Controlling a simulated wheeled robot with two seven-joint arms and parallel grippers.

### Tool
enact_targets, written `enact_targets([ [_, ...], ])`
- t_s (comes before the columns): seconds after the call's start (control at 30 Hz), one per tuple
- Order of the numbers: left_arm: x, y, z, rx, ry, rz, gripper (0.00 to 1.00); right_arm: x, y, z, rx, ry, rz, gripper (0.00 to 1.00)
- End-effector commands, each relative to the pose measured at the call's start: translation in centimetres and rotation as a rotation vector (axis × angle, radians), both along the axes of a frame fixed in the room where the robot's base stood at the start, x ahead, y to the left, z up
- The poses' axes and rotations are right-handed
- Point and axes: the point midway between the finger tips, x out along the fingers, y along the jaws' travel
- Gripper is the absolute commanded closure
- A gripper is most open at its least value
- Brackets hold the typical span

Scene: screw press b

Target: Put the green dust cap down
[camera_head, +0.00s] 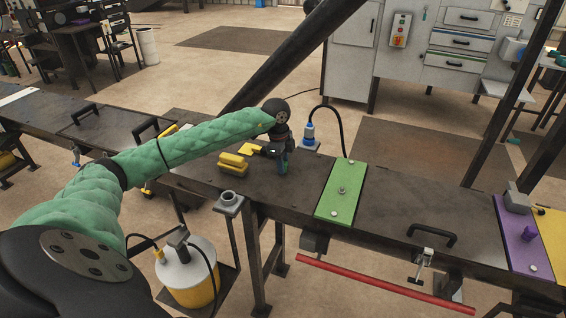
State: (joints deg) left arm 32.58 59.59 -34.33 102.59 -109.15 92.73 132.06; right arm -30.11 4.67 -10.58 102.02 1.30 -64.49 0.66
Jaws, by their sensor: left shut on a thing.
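My left arm, in a green padded sleeve, reaches in from the left over the dark bench (390,215). My left gripper (282,160) points down, just left of the green plate, and is shut. A small green piece (283,168) shows between its fingers, at or just above the bench top; I take it to be the green dust cap. The fingers hide most of it, and I cannot tell whether it touches the bench. My right gripper is not in view.
A green plate (335,205) with bolts lies right of the gripper. Yellow blocks (233,169) lie to its left. A blue connector (309,140) with a black hose stands behind. A black handle (432,236) and a purple plate (515,240) are further right.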

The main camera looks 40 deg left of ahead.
Motion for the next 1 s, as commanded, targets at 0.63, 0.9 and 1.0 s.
enact_targets([
  [0.63, 0.0, -0.03, -0.32, 0.0, 0.0, 0.0, 0.55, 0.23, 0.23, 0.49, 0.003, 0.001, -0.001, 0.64],
  [0.9, 0.0, -0.03, -0.3, 0.0, 0.0, 0.0, 0.55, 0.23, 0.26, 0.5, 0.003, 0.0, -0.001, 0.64],
  [1.0, 0.01, -0.03, -0.14, 0.0, 0.0, 0.0, 0.55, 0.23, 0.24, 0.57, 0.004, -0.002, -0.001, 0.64],
])
